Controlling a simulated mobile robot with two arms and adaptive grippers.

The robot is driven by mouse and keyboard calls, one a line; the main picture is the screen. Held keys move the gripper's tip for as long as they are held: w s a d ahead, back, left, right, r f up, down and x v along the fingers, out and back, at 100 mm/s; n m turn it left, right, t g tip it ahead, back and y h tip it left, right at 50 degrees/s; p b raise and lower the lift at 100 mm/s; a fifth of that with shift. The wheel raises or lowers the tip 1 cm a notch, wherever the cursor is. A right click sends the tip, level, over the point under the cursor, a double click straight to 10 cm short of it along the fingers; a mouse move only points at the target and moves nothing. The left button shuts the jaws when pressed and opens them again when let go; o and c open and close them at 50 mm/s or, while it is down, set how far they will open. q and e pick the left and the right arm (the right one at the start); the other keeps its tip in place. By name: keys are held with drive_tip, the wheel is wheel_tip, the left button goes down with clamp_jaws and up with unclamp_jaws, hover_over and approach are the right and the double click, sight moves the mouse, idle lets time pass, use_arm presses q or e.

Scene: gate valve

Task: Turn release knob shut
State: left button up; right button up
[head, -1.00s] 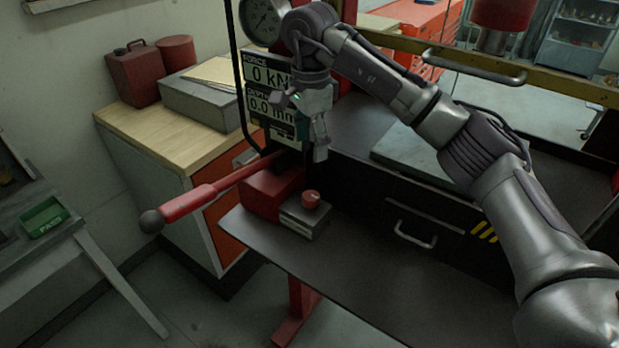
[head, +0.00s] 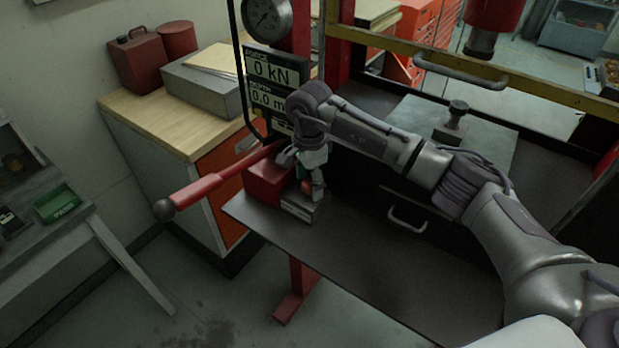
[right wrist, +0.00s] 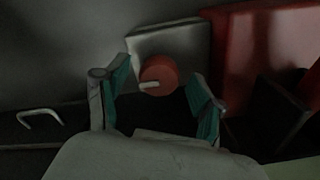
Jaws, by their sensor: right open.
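The release knob (right wrist: 158,75) is a round red knob with a pale pointer mark, on top of a grey block (right wrist: 190,40). In the right wrist view it lies between and slightly beyond the fingertips of my right gripper (right wrist: 155,88), which is open with teal finger pads. Neither finger clearly touches the knob. In the head view my right gripper (head: 305,180) points down over the grey block (head: 303,208) and hides the knob. My left gripper is not in view.
A red pump body (head: 266,182) with a long red lever (head: 205,188) ending in a dark ball stands just left of the block. The display panel (head: 270,85) and gauge (head: 265,18) are behind. The dark shelf (head: 350,270) is clear in front.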

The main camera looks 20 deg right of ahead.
drive_tip(key=c, duration=1.1)
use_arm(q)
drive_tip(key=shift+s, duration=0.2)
use_arm(e)
drive_tip(key=shift+c, duration=0.2)
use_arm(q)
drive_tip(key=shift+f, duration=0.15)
